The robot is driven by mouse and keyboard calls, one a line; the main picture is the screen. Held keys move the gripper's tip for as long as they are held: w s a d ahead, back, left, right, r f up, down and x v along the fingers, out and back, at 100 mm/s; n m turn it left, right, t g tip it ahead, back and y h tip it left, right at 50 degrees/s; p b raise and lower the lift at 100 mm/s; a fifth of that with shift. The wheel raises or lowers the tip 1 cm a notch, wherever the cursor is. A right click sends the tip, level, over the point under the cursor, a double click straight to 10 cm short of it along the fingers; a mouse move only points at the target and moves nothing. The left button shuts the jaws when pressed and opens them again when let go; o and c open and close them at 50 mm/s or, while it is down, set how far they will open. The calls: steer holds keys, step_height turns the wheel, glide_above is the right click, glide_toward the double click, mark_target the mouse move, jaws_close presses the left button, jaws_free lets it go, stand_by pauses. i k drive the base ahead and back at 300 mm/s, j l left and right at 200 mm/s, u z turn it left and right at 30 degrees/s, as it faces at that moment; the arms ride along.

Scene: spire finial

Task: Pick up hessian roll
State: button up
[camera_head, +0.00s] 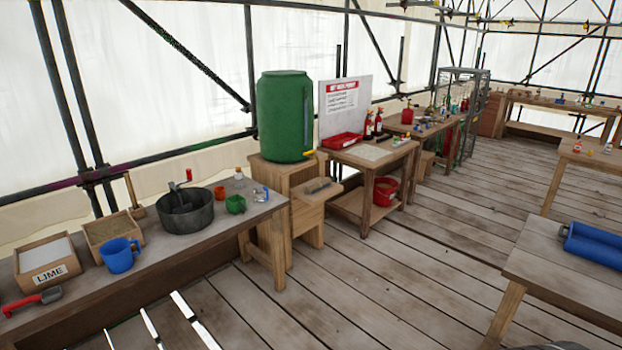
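I cannot make out a hessian roll for certain in the head view. The only clear roll shape is blue: blue rolls (598,243) lie on the table at the right, cut off by the picture edge. My gripper is not in view.
A long bench (190,245) at the left holds a lime box (47,262), a blue mug (120,255) and a dark grey bucket (187,212). A green barrel (283,115) stands on a wooden stand. A red bucket (384,191) sits under a table. The plank floor (400,260) is clear mid-picture.

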mark_target(317, 185)
steer(key=i+u, duration=0.1)
steer(key=i, duration=1.75)
steer(key=i+u, duration=0.1)
steer(key=i, duration=0.4)
steer(key=i+l+u, duration=0.15)
steer(key=i, duration=0.3)
steer(key=i+l+u, duration=0.1)
steer(key=i, duration=0.35)
steer(key=i+l+u, duration=0.15)
steer(key=i, duration=0.35)
steer(key=i+l+u, duration=0.1)
steer(key=i+l, duration=0.4)
steer(key=l, duration=0.15)
steer(key=i+l, duration=0.2)
steer(key=l, duration=0.15)
